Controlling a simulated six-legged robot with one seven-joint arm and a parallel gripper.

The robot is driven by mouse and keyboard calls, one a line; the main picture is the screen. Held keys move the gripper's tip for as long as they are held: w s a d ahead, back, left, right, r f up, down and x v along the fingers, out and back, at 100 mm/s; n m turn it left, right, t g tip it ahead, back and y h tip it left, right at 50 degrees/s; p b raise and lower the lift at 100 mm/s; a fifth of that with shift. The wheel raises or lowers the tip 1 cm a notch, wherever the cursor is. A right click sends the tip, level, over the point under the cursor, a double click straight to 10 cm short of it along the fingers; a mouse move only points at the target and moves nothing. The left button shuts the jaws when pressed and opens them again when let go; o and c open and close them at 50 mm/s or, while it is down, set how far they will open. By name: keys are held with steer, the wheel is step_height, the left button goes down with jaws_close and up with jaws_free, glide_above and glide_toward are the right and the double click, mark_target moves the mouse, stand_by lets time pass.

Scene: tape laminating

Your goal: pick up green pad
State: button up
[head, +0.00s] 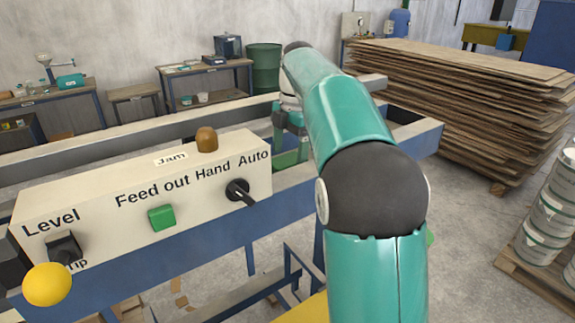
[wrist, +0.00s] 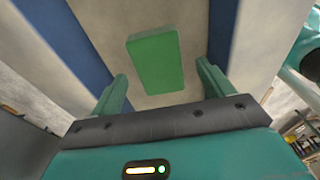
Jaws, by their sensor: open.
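The green pad (wrist: 155,61) is a flat green rectangle on a pale surface in the wrist view, at the upper middle. My gripper (wrist: 162,73) is open, with one finger to the left and one to the right of the pad's near part. The fingers look apart from the pad, and nothing is between them in their grip. In the head view my gripper (head: 290,125) is at the far end of my arm, over the machine frame, partly hidden by the arm.
A control panel (head: 100,200) with a green button (head: 161,217), a yellow knob (head: 47,284) and a brown knob (head: 206,139) stands at the left. The blue machine frame (head: 425,140) runs beneath my arm. Stacked boards (head: 460,95) and white buckets (head: 550,215) stand at the right.

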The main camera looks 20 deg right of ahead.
step_height(320, 180, down, 2)
steer(key=shift+a+f, duration=0.1)
steer(key=shift+f, duration=0.1)
steer(key=c, duration=1.1)
steer(key=shift+o, duration=0.2)
steer(key=shift+r, duration=0.1)
